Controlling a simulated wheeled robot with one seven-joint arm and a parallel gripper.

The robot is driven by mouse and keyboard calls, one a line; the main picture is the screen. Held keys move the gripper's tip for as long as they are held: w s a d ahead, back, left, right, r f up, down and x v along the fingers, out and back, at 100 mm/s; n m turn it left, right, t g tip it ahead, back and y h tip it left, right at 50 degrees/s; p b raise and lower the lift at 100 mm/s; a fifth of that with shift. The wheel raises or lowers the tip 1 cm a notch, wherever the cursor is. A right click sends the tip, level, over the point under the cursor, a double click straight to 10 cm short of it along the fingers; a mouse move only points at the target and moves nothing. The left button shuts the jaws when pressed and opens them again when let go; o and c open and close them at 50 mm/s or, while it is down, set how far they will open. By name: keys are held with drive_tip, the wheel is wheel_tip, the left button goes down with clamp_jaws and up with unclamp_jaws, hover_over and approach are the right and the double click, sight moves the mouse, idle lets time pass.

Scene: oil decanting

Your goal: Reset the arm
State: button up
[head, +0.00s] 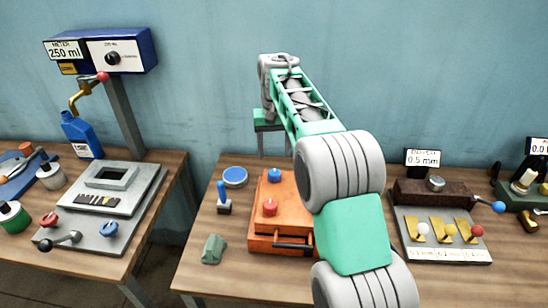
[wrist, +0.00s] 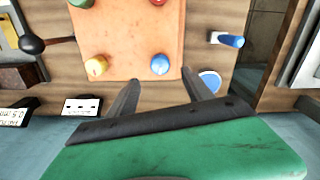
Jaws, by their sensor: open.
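My gripper (head: 274,152) is raised behind the back edge of the right table, its fingers pointing down, partly hidden by my arm in the head view. In the wrist view my gripper (wrist: 160,92) has its two dark fingers well apart with nothing between them. The orange box (head: 262,222) with coloured knobs stands on the right table, in front of and below my gripper. The box also shows in the wrist view (wrist: 128,45), beyond the fingertips. My arm stretches over the right table and hides part of the box.
A blue round lid (head: 235,177), a blue-handled tool (head: 223,197) and a small green block (head: 213,249) lie left of the box. A gauge stand (head: 455,246) is at right. The left table holds a meter post (head: 124,115) and a blue bottle (head: 80,136). A gap separates the tables.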

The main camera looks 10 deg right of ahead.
drive_tip(key=shift+s+r, duration=0.15)
drive_tip(key=shift+r, duration=0.1)
drive_tip(key=s+r+t, duration=0.2)
drive_tip(key=s+r, duration=0.2)
drive_tip(key=s, duration=0.9)
drive_tip(key=s+f+t, duration=0.1)
drive_tip(key=s+f, duration=0.2)
drive_tip(key=s, duration=0.4)
drive_tip(key=s+f+n+t, duration=0.1)
drive_tip(key=s+f, duration=0.2)
drive_tip(key=s, duration=0.4)
drive_tip(key=shift+s+f, duration=0.3)
